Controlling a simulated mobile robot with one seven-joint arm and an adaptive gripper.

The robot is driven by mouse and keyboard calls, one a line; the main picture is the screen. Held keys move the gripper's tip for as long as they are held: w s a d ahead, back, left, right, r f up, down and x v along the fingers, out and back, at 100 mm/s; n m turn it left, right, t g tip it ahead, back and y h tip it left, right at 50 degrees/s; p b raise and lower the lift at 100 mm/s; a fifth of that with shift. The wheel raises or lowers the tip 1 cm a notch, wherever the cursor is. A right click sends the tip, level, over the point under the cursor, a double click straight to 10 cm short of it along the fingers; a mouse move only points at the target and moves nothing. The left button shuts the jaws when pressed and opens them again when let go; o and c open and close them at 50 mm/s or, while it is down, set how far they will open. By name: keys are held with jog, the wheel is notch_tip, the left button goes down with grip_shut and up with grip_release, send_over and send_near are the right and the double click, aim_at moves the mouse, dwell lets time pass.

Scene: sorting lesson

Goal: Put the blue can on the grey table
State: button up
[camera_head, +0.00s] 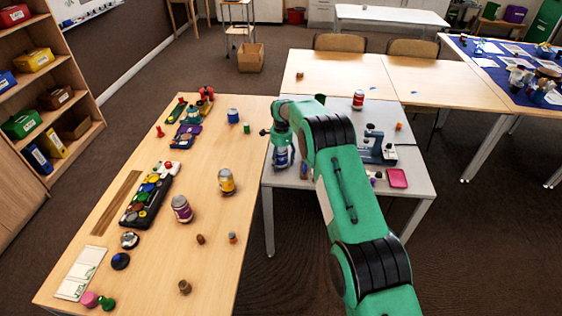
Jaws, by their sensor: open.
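A blue can (281,158) with a pale band stands on the left part of the grey table (418,170). My gripper (281,146) is directly above it, pointing down, with its jaws open. The fingertips are small and partly merge with the can, so I cannot tell whether they touch it. My green arm hides much of the middle of the grey table.
A red can (358,100), a blue microscope (376,148) and a pink tray (397,178) are on the grey table. The wooden table (220,275) at left holds a yellow can (226,181), a purple can (181,208), a small blue tin (233,116) and several small objects.

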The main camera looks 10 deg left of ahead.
notch_tip(320, 180, up, 12)
jog(key=p, duration=0.3)
jog(key=shift+d, duration=0.1)
dwell(0.7)
jog(key=shift+r, duration=0.1)
